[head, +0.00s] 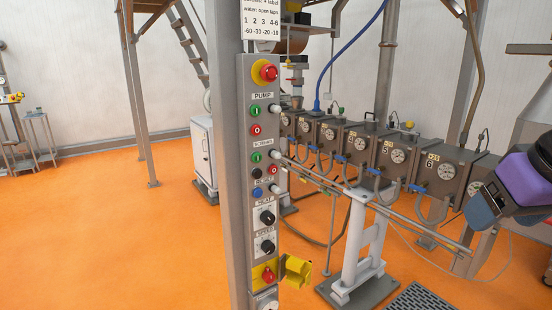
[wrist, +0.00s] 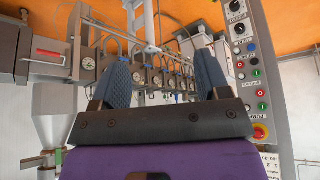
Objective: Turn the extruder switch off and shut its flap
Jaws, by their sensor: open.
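The control panel (head: 262,170) is a tall grey column face in the middle of the head view. Near its foot a red rotary switch (head: 268,276) sits on a yellow plate. A yellow flap (head: 298,271) stands open, swung out to the right of the switch. I cannot tell which position the switch is in. My gripper (head: 484,205) is at the right edge of the head view, well apart from the panel. In the wrist view its two blue fingers (wrist: 161,80) are spread, with nothing between them. The switch and flap do not show there.
The extruder barrel (head: 390,155), with several gauges, stands behind and right of the panel. A thin rail (head: 400,222) on a white pedestal (head: 358,240) lies between panel and gripper. The panel appears upside down in the wrist view (wrist: 270,70). Orange floor is clear at left.

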